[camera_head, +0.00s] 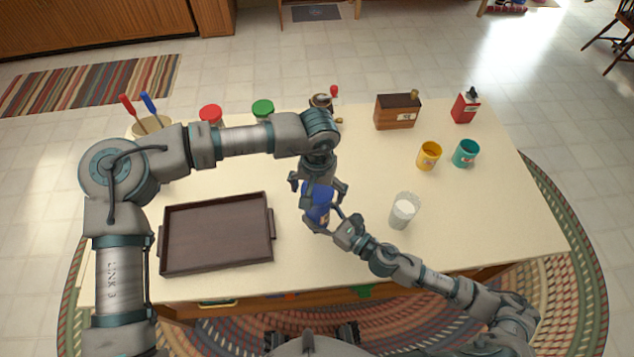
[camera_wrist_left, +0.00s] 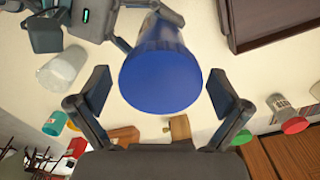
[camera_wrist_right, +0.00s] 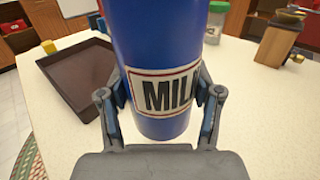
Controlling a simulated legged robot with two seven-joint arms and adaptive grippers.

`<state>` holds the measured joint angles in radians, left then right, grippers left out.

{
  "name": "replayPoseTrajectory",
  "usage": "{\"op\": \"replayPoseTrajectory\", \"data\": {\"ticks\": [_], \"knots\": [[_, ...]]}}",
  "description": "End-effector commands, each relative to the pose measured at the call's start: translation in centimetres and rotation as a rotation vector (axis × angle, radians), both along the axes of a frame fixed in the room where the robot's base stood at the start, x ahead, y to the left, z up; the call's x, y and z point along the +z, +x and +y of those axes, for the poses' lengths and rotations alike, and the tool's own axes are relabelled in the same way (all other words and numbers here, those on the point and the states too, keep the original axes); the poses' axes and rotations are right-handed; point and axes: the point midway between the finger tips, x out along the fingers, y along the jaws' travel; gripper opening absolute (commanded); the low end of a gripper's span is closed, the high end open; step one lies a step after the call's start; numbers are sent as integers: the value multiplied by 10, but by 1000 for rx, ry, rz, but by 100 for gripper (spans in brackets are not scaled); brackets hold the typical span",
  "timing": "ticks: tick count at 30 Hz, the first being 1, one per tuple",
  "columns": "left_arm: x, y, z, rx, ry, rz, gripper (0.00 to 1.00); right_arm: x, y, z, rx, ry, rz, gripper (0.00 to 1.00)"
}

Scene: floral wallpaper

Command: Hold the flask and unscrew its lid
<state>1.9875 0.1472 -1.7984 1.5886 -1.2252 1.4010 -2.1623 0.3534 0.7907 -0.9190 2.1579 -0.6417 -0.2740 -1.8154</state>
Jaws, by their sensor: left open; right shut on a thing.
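The blue flask (camera_head: 318,203) with a "MILK" label stands upright between my two grippers in the head view. My right gripper (camera_wrist_right: 162,100) is shut around its labelled lower body in the right wrist view. The round blue lid (camera_wrist_left: 160,78) faces the left wrist camera. My left gripper (camera_wrist_left: 159,95) is open, with one finger on each side of the lid and gaps between; it also shows above the flask in the head view (camera_head: 318,188). Whether the flask's base touches the table is hidden.
A dark brown tray (camera_head: 216,234) lies left of the flask. A glass of milk (camera_head: 403,211) stands close on the right. Yellow (camera_head: 428,156) and teal (camera_head: 466,153) mugs, a wooden box (camera_head: 397,112), a red tin (camera_head: 465,107) and lidded jars stand further back.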

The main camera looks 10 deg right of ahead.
Motion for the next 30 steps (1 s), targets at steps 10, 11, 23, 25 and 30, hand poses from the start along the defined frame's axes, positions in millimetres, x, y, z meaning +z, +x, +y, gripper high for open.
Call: {"op": "replayPoseTrajectory", "data": {"ticks": [10,11,23,25,30], "knots": [[0,0,1,0,-2,1,70,1,0,1,0,-1,-1,0],[0,0,1,1,-2,1,62,1,0,1,0,-1,-1,0],[-1,-1,-1,135,-3,3,37,2,0,1,1,1,-3,0],[-1,-1,-2,287,-1,4,37,2,0,1,1,1,-4,0],[-1,0,-4,746,0,3,37,2,0,1,2,1,-4,0]]}}
